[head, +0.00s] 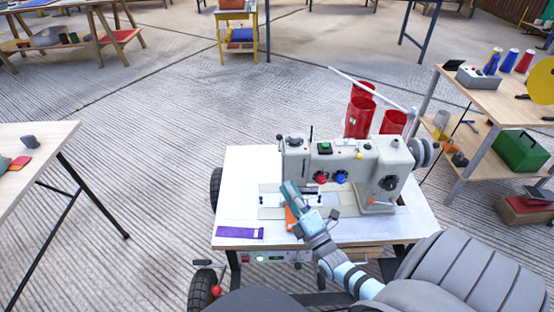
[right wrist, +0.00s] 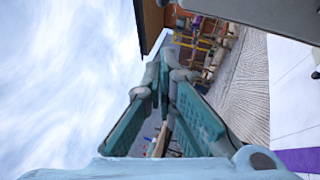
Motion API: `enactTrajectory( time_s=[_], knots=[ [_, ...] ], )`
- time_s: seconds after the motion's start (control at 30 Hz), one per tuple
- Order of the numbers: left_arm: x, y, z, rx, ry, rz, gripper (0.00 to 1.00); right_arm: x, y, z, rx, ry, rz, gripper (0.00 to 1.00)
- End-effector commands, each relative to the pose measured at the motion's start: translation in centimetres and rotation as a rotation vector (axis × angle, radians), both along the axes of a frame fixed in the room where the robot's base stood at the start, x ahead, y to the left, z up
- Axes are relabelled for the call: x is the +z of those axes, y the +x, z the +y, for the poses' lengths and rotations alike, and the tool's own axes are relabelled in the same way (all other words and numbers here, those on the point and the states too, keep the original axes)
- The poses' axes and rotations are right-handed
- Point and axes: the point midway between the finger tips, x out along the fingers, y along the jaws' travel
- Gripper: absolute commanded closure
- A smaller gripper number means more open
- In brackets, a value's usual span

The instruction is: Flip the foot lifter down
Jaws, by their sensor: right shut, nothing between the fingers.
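The grey sewing machine (head: 345,158) stands on a white-topped wheeled table (head: 235,180). My right gripper (head: 287,187) is at the left end of the machine, by its needle head, with its teal fingers shut and empty. In the right wrist view the fingertips (right wrist: 165,68) meet, just below a brown-orange part (right wrist: 150,22) and left of the machine's grey underside (right wrist: 270,15). An orange piece (head: 290,217) shows beside the gripper in the head view. I cannot tell for sure which part is the foot lifter; the gripper hides some of that area. My left gripper is out of view.
A purple strip (head: 240,233) lies at the table's front left. Red thread cones (head: 360,112) stand behind the machine. A shelf (head: 500,100) with spools and a green box (head: 522,151) is at right; another table (head: 30,155) is at left. The floor between is clear.

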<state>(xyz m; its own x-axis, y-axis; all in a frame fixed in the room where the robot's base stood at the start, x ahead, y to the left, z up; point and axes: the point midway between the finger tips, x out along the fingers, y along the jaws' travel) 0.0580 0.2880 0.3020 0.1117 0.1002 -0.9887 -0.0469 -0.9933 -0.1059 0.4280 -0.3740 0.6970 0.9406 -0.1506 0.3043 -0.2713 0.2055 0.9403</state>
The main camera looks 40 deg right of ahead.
Motion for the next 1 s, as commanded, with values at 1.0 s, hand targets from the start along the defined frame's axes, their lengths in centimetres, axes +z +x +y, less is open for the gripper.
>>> enactTrajectory(
  time_s=[1.0],
  knots=[
    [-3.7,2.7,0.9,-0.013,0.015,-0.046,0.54,3.7,11.1,-3.9,0.002,0.001,0.006,1.00]
  ],
)
